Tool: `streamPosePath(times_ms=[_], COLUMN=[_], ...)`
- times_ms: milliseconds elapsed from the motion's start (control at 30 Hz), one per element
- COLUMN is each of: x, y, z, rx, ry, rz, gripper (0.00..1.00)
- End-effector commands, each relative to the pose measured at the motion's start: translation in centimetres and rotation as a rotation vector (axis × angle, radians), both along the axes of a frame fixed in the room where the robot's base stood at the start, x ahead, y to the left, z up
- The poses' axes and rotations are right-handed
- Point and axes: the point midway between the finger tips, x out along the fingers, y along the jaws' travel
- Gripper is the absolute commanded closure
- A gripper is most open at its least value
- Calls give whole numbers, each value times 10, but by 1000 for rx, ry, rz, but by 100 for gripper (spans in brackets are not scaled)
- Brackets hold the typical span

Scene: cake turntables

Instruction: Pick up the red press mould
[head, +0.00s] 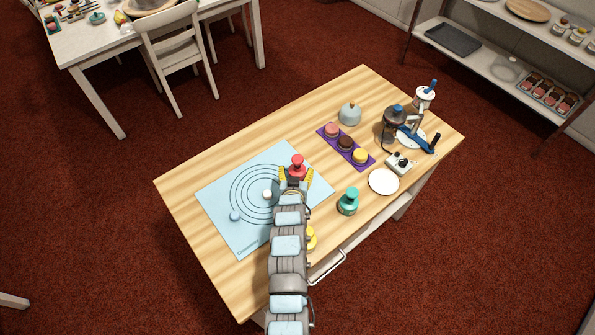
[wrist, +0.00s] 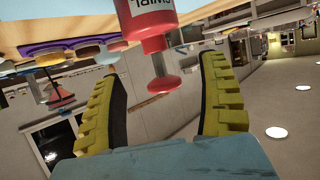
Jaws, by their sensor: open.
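The red press mould (head: 297,165) stands on the light blue mat (head: 222,195) on the wooden table, beside the printed rings. It has a round red knob on top. In the wrist view the mould (wrist: 153,45) appears upside down, with a pale label on its body. Its knob lies between the two yellow fingers in that picture. My gripper (head: 296,178) is open at the mould's near side; the wrist view also shows its fingers apart (wrist: 160,105). I see a gap between the knob and each finger. My gripper hides the mould's lower part in the head view.
A teal press mould (head: 348,202) and a white plate (head: 384,182) stand to the right. A purple tray (head: 325,138) with three small cakes lies behind. A yellow object (head: 311,238) is partly hidden by my arm. A white ball (head: 267,194) sits on the mat.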

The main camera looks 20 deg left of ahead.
Motion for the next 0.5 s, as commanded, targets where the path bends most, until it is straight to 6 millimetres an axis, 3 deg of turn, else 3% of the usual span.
streamPosePath(times_ms=[500], x=[38], y=[11], z=[-9], rx=[1], ry=[-1], rz=[1], gripper=[24])
